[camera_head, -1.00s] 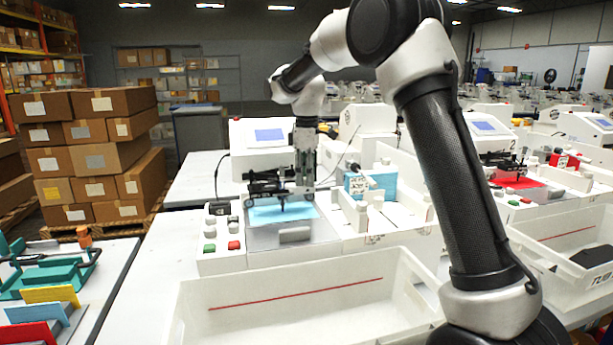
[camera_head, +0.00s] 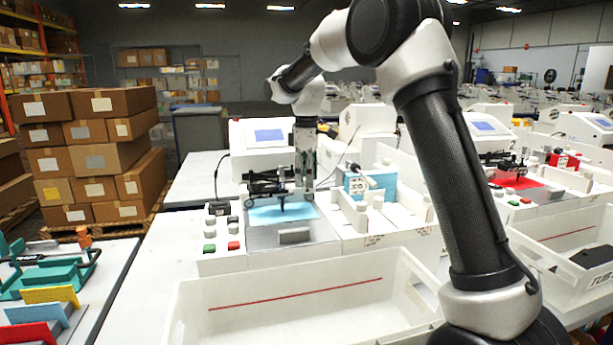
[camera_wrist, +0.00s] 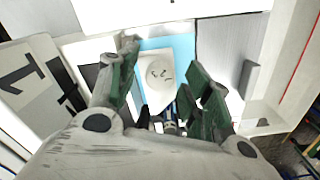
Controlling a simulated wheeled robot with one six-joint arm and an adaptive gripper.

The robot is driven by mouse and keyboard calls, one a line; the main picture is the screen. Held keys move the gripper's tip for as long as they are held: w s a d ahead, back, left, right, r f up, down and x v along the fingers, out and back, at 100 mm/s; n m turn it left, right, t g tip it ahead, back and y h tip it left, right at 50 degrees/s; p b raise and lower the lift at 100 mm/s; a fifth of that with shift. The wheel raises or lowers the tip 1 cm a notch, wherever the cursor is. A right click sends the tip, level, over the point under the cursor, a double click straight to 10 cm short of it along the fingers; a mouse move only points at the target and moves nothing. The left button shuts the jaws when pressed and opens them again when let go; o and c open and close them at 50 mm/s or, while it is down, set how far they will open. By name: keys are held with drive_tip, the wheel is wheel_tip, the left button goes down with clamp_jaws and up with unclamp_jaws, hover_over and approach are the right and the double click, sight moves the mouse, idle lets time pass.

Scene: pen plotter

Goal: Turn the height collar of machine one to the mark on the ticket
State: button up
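Machine one (camera_head: 262,236) is a white pen plotter with a light blue sheet (camera_head: 270,214) on its grey bed and a black pen carriage (camera_head: 268,183) above it. My gripper (camera_head: 305,188) points down at the right end of that carriage. In the wrist view its two green-padded fingers (camera_wrist: 165,85) stand apart. A white rounded piece (camera_wrist: 158,76) with dark marks shows between them, over the blue sheet. Dark and blue parts lie lower between the fingers. I cannot clearly make out the height collar or its scale. Small white cards (camera_head: 356,186) stand by a blue panel; their print is unreadable.
A white tray (camera_head: 190,313) with a red line stands in front of the machine. Green and red buttons (camera_head: 233,245) sit at its left front. A second plotter with a red sheet (camera_head: 517,183) stands at right. A thin cable runs beside my gripper.

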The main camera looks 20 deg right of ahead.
wheel_tip(320, 180, up, 12)
idle(0.6)
